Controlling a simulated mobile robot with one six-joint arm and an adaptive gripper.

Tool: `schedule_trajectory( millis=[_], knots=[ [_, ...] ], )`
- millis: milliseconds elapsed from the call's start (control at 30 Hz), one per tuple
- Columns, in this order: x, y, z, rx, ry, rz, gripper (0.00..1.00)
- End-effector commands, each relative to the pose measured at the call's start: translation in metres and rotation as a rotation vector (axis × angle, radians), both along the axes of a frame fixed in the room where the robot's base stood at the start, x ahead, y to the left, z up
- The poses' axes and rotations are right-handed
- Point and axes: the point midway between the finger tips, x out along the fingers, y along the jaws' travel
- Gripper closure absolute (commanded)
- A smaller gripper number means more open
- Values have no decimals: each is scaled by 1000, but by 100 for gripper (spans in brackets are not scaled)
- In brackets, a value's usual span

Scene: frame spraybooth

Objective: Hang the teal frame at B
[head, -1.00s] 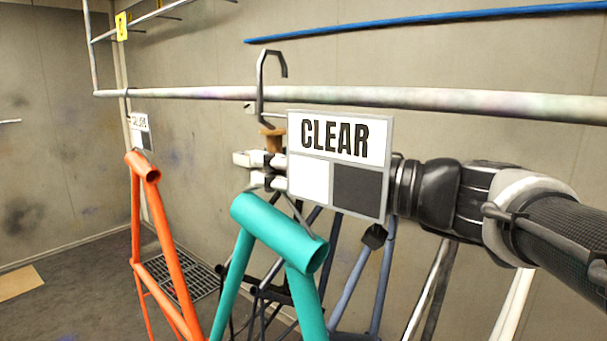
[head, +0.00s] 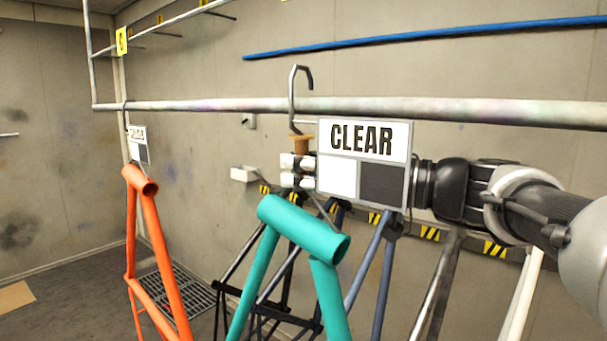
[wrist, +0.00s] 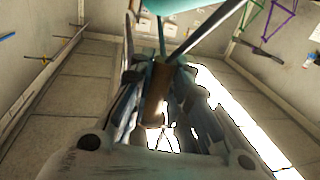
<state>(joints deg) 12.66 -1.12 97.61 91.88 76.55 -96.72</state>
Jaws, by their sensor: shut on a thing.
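The teal frame (head: 303,228) hangs in the middle of the head view, below a steel hook (head: 293,95) with a brown collar (head: 300,144). A tag reading CLEAR (head: 363,137) hides part of my gripper (head: 297,168). My gripper is shut on the brown collar, which also shows between the fingers in the wrist view (wrist: 157,92). The hook's curved top stands at the height of the rail (head: 430,108); I cannot tell whether it touches. A teal tube (wrist: 175,6) shows at the top of the wrist view. No letter B is legible.
An orange frame (head: 150,235) hangs at the left with its own tag (head: 139,146). Dark and blue-grey frames (head: 368,255) stand behind the teal one. A blue bar (head: 430,38) runs above the rail. A yellow marker (head: 121,33) is at the upper left.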

Motion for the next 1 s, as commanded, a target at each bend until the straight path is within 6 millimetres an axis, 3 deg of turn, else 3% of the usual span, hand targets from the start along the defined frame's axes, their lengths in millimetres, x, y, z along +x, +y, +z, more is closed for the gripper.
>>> schedule_trajectory(
  millis=[133,600,1000],
  knots=[
    [6,-6,3,5,-8,-1,100],
    [5,-5,-22,6,-8,0,100],
    [5,-4,-26,5,-9,0,100]
  ],
)
